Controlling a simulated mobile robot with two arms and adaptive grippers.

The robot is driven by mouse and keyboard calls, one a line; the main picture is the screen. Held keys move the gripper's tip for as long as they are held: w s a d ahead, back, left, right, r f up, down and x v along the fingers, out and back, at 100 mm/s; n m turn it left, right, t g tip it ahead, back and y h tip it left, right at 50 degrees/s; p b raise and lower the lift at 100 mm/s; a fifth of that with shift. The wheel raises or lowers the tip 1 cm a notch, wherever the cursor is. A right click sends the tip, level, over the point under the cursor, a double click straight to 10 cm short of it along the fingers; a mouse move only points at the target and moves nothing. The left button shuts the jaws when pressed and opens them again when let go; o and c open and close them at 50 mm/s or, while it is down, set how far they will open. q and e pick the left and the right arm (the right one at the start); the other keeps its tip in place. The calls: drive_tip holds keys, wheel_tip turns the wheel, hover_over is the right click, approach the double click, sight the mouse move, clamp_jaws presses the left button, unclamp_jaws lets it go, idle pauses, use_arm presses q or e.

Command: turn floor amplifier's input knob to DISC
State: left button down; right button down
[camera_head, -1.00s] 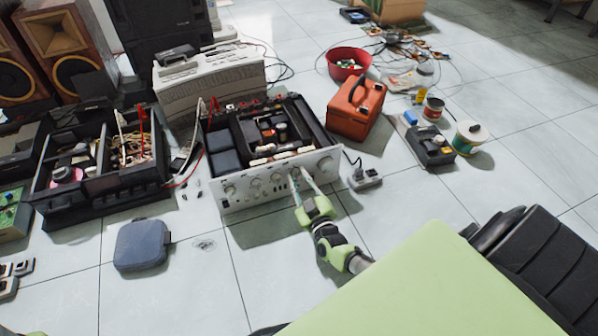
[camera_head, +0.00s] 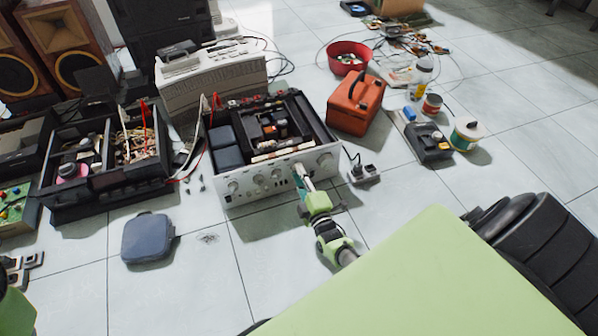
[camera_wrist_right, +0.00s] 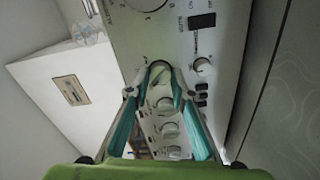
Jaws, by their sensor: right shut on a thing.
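The floor amplifier (camera_head: 232,201) stands on the tiles with its top open and its silver front panel, with a row of knobs, facing me. My right gripper (camera_head: 299,170) reaches up to the right part of this panel. In the right wrist view its two teal fingers (camera_wrist_right: 159,70) come together at the panel, shut on a small knob whose body is mostly hidden between the tips. I cannot read its pointer or the word DISC. A large round knob (camera_wrist_right: 147,3) and a smaller knob (camera_wrist_right: 201,67) show beside the fingers.
An orange case (camera_head: 355,105) and a power strip (camera_head: 364,175) stand right of the amplifier. Another open unit (camera_head: 108,191) is at its left, with a grey-blue pouch (camera_head: 147,238) in front. A beige device (camera_head: 208,85) stands behind. Floor in front is mostly clear.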

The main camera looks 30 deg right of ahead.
drive_tip(key=shift+n, duration=0.6)
drive_tip(key=c, duration=1.8)
unclamp_jaws()
wheel_tip(320, 180, up, 10)
drive_tip(key=shift+d+r, duration=0.1)
